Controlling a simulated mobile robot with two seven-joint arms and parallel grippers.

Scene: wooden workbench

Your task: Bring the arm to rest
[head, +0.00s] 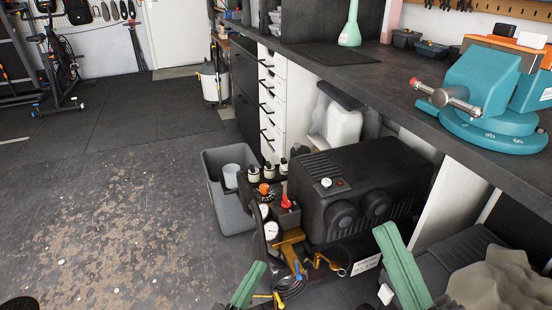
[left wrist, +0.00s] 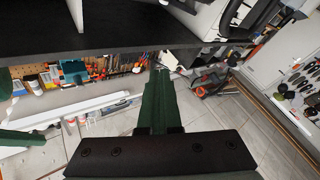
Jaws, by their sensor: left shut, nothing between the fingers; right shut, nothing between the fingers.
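My left gripper (head: 256,270) shows at the bottom middle of the head view as a green finger shape pointing up, with the floor and a black compressor-like machine (head: 365,180) beyond it. In the left wrist view its green fingers (left wrist: 157,78) lie together in front of the dark palm, shut with nothing between them. My right gripper (head: 387,235) is the green shape at the lower right of the head view, in front of the machine, shut and empty. Most of both arms is out of view.
A dark workbench (head: 375,80) runs along the right, with a teal vise (head: 490,90) on it. A grey bin (head: 225,205) and white drawers (head: 272,100) stand near the machine. A beige lumpy thing (head: 498,280) is at lower right. The floor (head: 110,215) at left is largely open.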

